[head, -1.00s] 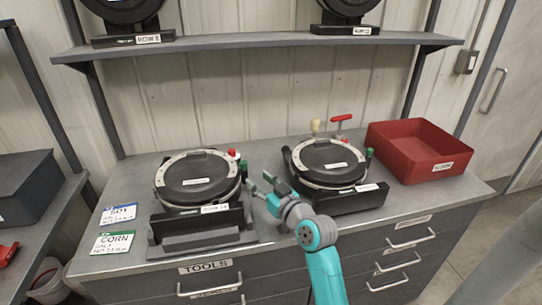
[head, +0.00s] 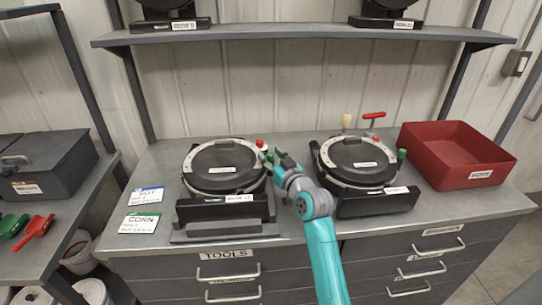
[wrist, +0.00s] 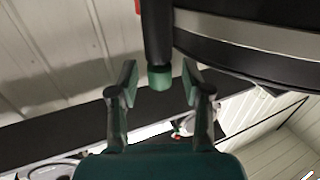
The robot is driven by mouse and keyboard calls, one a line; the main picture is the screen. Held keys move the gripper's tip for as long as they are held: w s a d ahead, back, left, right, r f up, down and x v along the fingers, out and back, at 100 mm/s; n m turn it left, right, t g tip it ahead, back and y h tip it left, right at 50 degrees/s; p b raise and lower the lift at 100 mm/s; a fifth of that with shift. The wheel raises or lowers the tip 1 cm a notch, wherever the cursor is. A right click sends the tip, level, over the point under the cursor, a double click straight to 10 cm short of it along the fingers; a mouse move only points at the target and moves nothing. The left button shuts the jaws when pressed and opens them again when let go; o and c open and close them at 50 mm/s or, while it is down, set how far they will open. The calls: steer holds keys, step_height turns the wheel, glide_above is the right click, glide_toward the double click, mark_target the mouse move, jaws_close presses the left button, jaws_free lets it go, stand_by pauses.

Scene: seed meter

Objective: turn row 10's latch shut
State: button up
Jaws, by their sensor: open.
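Two round black seed meters with pale rims stand on the bench, one at left (head: 222,168) and one at right (head: 355,162). Their labels are too small to read, so I cannot tell which is row 10. The left meter has a red knob (head: 260,143) and a green-tipped latch handle at its right side. My gripper (head: 274,160) is open at that handle. In the wrist view, the latch handle's green end (wrist: 160,78) shows between my gripper's spread fingers (wrist: 158,88), with a gap at each side. The right meter's green handle (head: 401,155) is clear of my gripper.
A red bin (head: 482,172) stands at the bench's right end. A red T-handled tool (head: 373,115) and a cream handle (head: 346,120) stand behind the right meter. SOY (head: 146,195) and CORN (head: 139,223) cards lie at left. A shelf (head: 300,37) runs above.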

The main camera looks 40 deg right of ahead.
steer(key=shift+w, duration=0.2)
jaws_close()
steer(key=shift+d+n+y, duration=0.15)
steer(key=shift+n+y, duration=0.15)
steer(key=shift+y, duration=0.1)
steer(key=shift+f+n+y, duration=0.1)
steer(key=shift+n+y, duration=0.3)
steer(key=shift+y, duration=0.3)
steer(key=shift+n+y, duration=0.8)
steer(key=shift+y, duration=0.4)
